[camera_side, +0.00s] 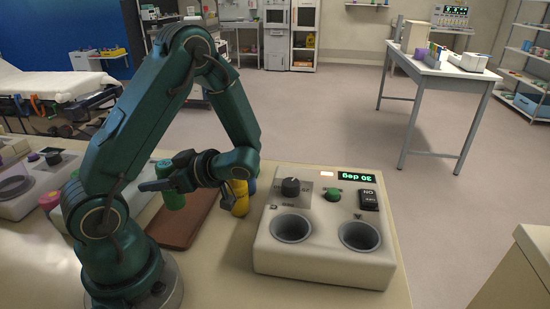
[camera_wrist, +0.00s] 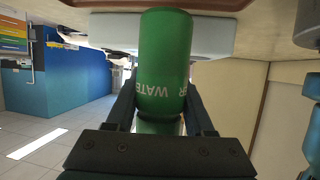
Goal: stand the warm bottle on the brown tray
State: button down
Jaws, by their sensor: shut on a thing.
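A green bottle (camera_side: 173,195) is held between the jaws of my gripper (camera_side: 165,186). In the wrist view the green bottle (camera_wrist: 163,60) fills the middle, marked WATER in lettering that appears upside down. In the side view it looks about upright. The brown tray (camera_side: 187,226) lies on the bench, with the bottle's lower end in front of or above its left part. I cannot tell whether they touch. The tray's edge (camera_wrist: 180,4) also shows at the top of the wrist view.
A white warmer (camera_side: 322,268) with two empty wells and a display reading 30 deg stands to the right. A yellow bottle (camera_side: 240,200) stands between tray and warmer, partly hidden by my arm, with something blue behind it. Other devices (camera_side: 28,190) stand at the left.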

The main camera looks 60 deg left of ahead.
jog(key=shift+f, duration=1.9)
jog(key=shift+f, duration=0.1)
jog(key=shift+c, duration=1.4)
grip_release()
